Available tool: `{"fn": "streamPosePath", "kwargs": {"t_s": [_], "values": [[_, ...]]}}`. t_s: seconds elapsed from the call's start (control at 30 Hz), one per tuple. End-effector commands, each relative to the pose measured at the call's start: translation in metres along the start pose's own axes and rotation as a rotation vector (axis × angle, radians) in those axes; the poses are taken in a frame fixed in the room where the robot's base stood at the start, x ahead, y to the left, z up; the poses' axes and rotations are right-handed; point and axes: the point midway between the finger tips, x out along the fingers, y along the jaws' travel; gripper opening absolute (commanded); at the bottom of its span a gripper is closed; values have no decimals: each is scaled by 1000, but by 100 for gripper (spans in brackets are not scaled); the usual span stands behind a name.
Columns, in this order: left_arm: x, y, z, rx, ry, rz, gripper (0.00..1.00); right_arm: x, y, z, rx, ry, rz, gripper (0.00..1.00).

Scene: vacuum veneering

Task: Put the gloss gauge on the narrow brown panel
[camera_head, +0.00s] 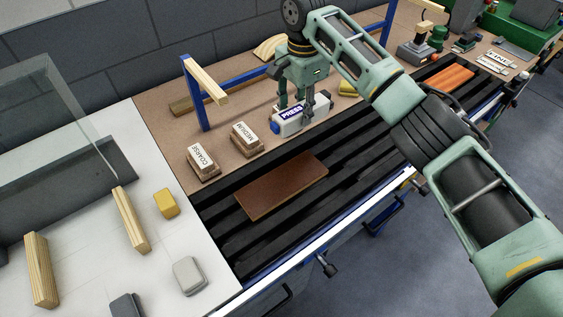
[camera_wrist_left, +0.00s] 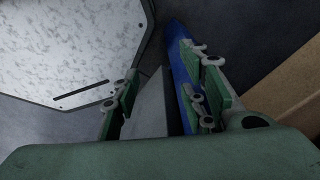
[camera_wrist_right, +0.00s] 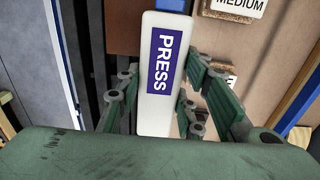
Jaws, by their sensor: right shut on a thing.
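My right gripper (camera_head: 302,110) points down and is shut on a white block labelled PRESS (camera_head: 290,124), with blue at its ends. In the right wrist view, the PRESS block (camera_wrist_right: 157,110) stands between the fingers. I cannot tell for sure that it is the gloss gauge, or whether it touches the bench. A brown panel (camera_head: 282,186) lies flat on the black slats, in front of and below the block in the head view; part of it shows in the right wrist view (camera_wrist_right: 124,28). My left gripper (camera_wrist_left: 160,105) is open and empty, in its wrist view only.
Sanding blocks labelled COARSE (camera_head: 203,164) and MEDIUM (camera_head: 247,138) sit left of the gripper. A blue frame with a wooden bar (camera_head: 205,82) stands behind. An orange panel (camera_head: 446,79) lies farther along the slats. The slats around the brown panel are clear.

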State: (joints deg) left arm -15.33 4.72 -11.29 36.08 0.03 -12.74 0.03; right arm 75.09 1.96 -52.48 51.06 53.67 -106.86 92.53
Motion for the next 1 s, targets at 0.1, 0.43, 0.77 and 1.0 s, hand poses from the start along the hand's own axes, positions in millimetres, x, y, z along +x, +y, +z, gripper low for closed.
{"fn": "streamPosePath", "kwargs": {"t_s": [0.1,0.43,0.77,1.0], "values": [[-9,6,11,0,-11,7,40,9,10,16,-7,-2,3,4],[-37,15,55,3,-78,18,40,48,42,76,-6,-2,3,4],[-43,7,8,3,-11,10,40,74,53,95,0,-1,5,4],[-51,7,20,4,-30,10,40,103,53,95,-2,0,3,4]]}}
